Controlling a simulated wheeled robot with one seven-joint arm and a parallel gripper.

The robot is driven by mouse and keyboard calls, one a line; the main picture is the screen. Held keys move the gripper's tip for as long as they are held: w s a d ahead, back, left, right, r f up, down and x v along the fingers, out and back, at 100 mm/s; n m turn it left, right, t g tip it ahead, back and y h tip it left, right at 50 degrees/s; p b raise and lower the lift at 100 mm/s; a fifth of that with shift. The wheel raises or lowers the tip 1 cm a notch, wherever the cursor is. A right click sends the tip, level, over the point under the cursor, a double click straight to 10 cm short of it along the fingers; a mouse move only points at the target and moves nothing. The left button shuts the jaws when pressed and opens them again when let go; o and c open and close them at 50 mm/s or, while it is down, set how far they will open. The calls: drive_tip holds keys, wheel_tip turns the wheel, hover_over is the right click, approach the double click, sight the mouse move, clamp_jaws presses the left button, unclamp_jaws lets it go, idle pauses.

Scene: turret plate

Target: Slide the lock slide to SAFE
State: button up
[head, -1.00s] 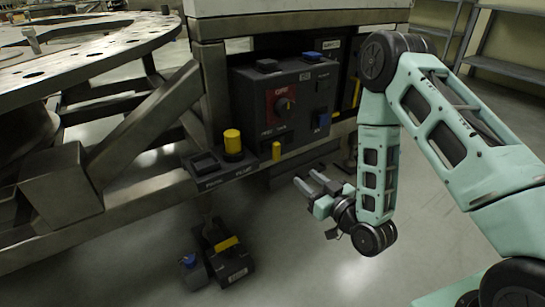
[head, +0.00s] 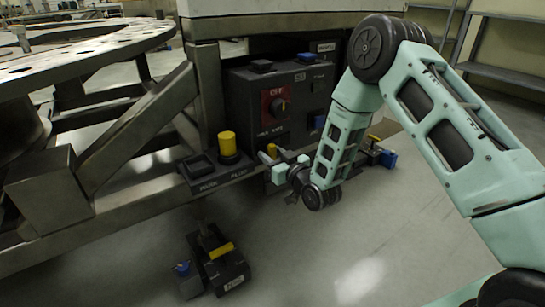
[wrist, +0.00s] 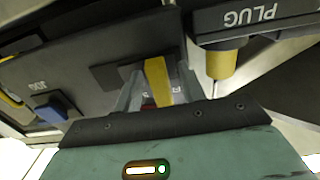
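A small yellow tab (head: 271,150), which looks like the handle of the lock slide, stands at the lower front of the dark control box. In the wrist view the yellow tab (wrist: 157,80) rises between my fingers. My gripper (head: 274,163) is at the tab in the head view. In the wrist view my gripper (wrist: 158,92) is open, with one finger on each side of the tab and some gap showing. A red patch and part of a letter show near the tab's base. The slide's full track and labels are hidden by my fingers.
The control box (head: 242,108) with a red OFF dial (head: 276,105) stands behind. A black device (head: 222,270) lies on the floor. The steel frame (head: 60,225) fills the left.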

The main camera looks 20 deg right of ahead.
clamp_jaws()
drive_tip(key=shift+w+d, duration=0.25)
drive_tip(key=shift+d, duration=0.45)
drive_tip(key=shift+w+d, duration=0.2)
drive_tip(key=shift+d, duration=0.55)
drive_tip(key=shift+w+d, duration=0.25)
drive_tip(key=shift+d, duration=0.45)
unclamp_jaws()
drive_tip(key=shift+s, duration=0.1)
drive_tip(key=p+v, duration=0.3)
drive_tip(key=v, duration=1.4)
drive_tip(key=shift+p, duration=0.3)
drive_tip(key=shift+s, duration=0.1)
